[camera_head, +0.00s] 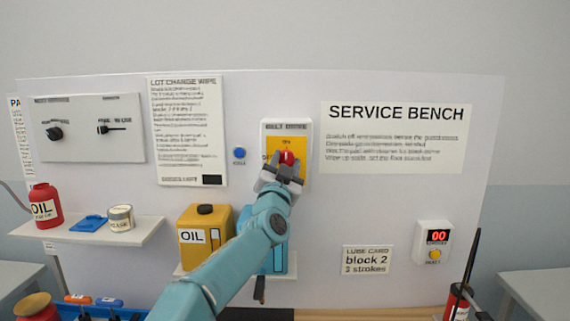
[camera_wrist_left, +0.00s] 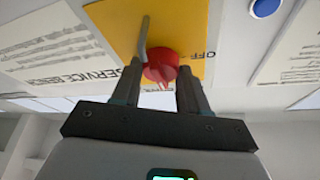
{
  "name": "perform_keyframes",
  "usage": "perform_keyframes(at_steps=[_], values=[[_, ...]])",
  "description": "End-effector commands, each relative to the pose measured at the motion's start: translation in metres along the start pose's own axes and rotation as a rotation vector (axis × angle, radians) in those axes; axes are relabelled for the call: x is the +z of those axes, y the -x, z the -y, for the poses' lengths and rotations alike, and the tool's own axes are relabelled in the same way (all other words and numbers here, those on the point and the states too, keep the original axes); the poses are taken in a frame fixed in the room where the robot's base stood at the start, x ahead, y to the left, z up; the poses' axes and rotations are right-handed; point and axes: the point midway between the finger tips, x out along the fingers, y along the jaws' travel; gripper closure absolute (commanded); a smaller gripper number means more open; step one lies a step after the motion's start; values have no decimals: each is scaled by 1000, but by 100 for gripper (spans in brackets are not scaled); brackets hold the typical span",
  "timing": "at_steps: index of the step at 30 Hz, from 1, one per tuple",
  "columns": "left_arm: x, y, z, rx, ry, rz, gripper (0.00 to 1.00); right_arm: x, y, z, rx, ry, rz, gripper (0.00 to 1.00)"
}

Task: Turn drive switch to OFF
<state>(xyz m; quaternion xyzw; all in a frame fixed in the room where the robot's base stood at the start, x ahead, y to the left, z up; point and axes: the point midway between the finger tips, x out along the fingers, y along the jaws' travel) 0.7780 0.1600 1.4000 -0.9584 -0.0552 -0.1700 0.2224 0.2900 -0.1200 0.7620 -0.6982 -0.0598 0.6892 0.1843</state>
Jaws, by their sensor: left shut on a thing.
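The drive switch is a red knob (camera_head: 287,157) on a yellow plate (camera_head: 273,145), in a white box labelled BELT DRIVE (camera_head: 287,127) on the upright panel. My left gripper (camera_head: 284,172) reaches up to it from below and is shut on the red knob. In the left wrist view the red knob (camera_wrist_left: 160,68) sits between the two fingers (camera_wrist_left: 160,85), with a grey lever-like piece (camera_wrist_left: 145,38) beside it. The word OFF shows at the plate's edge there. The knob's exact pointing direction is hard to tell. My right gripper is not in view.
A blue button (camera_head: 239,153) is left of the switch box. A yellow oil can (camera_head: 205,237) and a blue container (camera_head: 245,218) stand below, close to my left arm. A counter box (camera_head: 433,242) with a red 00 display is at the lower right. The panel right of the switch is flat.

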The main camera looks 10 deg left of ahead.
Motion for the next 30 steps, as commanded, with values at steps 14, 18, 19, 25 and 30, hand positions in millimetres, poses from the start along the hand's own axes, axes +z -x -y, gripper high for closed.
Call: perform_keyframes(at_steps=[14,18,19,25,30], values=[[-2,-2,-1,-119,285,1,87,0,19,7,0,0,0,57],[-3,-2,-2,-156,375,0,87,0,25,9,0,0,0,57],[-3,-2,-2,-163,392,0,87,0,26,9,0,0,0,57],[-2,-1,-2,-202,485,0,87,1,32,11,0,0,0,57],[-2,-1,-2,-220,529,-1,87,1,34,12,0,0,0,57]])
